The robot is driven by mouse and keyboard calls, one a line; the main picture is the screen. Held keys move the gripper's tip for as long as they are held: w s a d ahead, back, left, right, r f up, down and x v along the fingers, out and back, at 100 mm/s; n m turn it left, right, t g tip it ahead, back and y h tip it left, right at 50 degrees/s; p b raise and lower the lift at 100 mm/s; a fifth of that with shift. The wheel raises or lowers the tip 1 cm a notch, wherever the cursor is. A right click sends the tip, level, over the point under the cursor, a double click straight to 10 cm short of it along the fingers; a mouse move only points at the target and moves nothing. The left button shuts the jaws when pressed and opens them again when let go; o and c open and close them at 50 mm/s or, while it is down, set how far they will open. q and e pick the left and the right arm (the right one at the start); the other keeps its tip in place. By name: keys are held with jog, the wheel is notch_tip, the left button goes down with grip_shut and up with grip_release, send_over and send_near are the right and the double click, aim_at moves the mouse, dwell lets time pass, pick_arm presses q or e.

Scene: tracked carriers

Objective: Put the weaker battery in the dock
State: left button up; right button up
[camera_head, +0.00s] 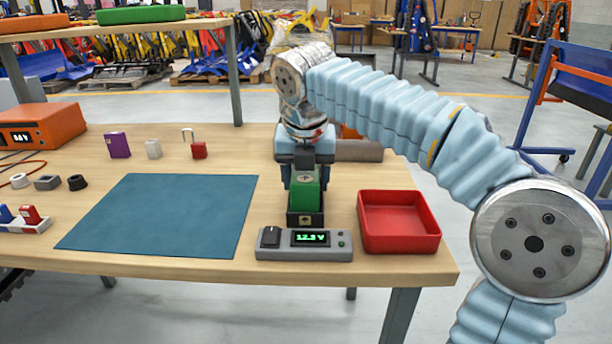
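A green battery (305,195) stands upright in a black socket (305,219) behind a grey meter (272,252). The meter's lit green display reads about 12 V; the last digit is hard to make out. My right gripper (305,177) points down over the green battery, with its fingers on either side of it, and appears shut on it. A purple block (118,145) stands at the back left of the table; I cannot tell if it is a battery. My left gripper is out of view.
A red tray (398,248) stands right of the meter. A teal mat (165,215) lies clear on the left.

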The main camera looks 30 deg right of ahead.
jog(key=o, duration=0.3)
jog(key=shift+d+f, duration=0.1)
jog(key=p+v, duration=0.1)
jog(key=v, duration=0.5)
jog(key=p+v, duration=0.2)
jog(key=v, duration=0.4)
jog(key=shift+w+r+p, duration=0.15)
jog(key=shift+r+p, duration=0.15)
jog(key=shift+r, duration=0.4)
